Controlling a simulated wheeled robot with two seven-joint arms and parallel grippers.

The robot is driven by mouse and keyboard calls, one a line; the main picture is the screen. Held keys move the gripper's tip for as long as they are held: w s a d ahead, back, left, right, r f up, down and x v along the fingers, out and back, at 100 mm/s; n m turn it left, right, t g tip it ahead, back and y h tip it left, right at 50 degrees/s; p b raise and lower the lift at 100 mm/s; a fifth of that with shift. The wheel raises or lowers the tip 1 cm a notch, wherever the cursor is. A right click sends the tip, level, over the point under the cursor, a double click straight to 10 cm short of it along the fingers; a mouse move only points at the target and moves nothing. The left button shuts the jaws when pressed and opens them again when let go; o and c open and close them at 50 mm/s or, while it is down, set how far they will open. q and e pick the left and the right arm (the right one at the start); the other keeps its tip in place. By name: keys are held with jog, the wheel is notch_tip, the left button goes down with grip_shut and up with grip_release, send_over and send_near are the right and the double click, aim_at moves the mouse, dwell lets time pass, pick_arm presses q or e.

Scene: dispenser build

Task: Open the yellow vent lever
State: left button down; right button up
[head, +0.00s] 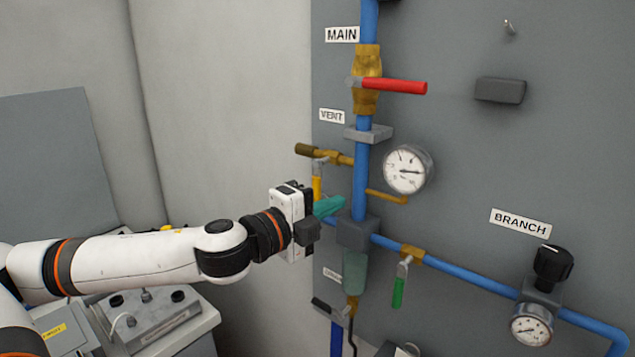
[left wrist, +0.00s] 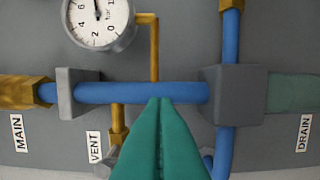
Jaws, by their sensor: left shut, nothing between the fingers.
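The yellow vent lever (head: 317,187) hangs down from the brass vent valve (head: 338,158), below the VENT label (head: 331,116) in the head view. My left gripper (head: 328,206) has teal fingers that are shut and empty. It is just below and right of the lever in the head view; I cannot tell whether it touches it. In the left wrist view the shut fingers (left wrist: 160,105) point at the blue main pipe (left wrist: 110,92). Part of the vent valve (left wrist: 118,125) shows left of the fingers there, and no yellow lever can be made out. My right gripper is not in view.
A red MAIN lever (head: 395,87) points right above. A pressure gauge (head: 407,170) sits right of the pipe. A green lever (head: 398,288) hangs on the branch pipe. A black BRANCH knob (head: 552,265) is at far right. A grey bench unit (head: 150,325) stands lower left.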

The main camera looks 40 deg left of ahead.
aim_at(318, 198)
pick_arm(q)
jog(key=shift+p+x, duration=0.75)
jog(key=shift+x, duration=0.3)
jog(key=shift+s+a+b, duration=0.15)
jog(key=shift+a+b, duration=0.35)
jog(key=shift+a, duration=0.45)
jog(key=shift+s+a+b, duration=0.2)
jog(key=shift+a+b, duration=0.3)
jog(key=shift+a, duration=0.45)
jog(key=shift+a+f+m+p, duration=0.1)
jog(key=shift+a+m+p, duration=0.25)
jog(key=shift+m, duration=0.55)
jog(key=a+r+m+y+p, duration=0.1)
jog(key=a+m+p, duration=0.1)
jog(key=m, duration=0.5)
jog(key=a+r+m+g+y+p, duration=0.1)
jog(key=a+m, duration=0.3)
jog(key=m, duration=0.4)
jog(key=shift+w+a+r+y+p, duration=0.3)
jog(key=shift+r+p, duration=0.35)
jog(key=shift+r, duration=0.15)
